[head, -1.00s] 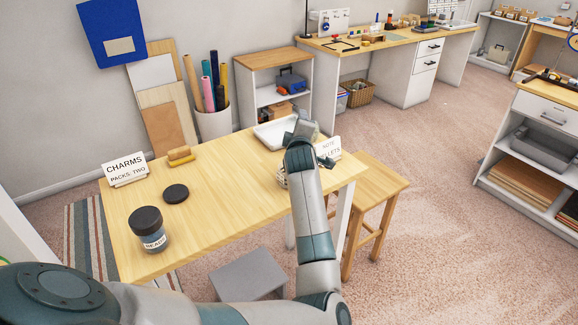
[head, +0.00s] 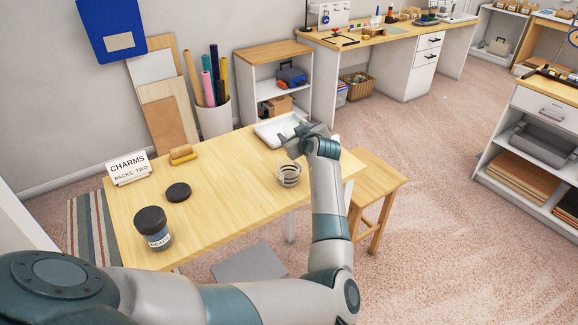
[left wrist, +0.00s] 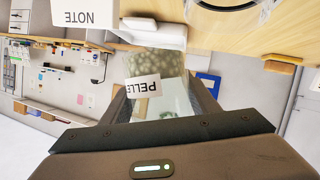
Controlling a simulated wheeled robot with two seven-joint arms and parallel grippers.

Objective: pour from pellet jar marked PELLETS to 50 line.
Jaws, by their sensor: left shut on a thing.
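The pellet jar (left wrist: 155,72), clear with pale pellets and a partly visible "PELLE..." label, is between the fingers of my left gripper (left wrist: 160,105), which is shut on it. In the head view my left gripper (head: 303,138) is above the table's right end, and the jar is not clear there. A clear glass with dark line rings (head: 289,175) stands on the table just below the gripper; its fill is too small to tell. My right gripper is out of view.
A white tray (head: 272,132) lies behind the glass. A NOTE card (left wrist: 85,17) stands near. The table's middle is clear.

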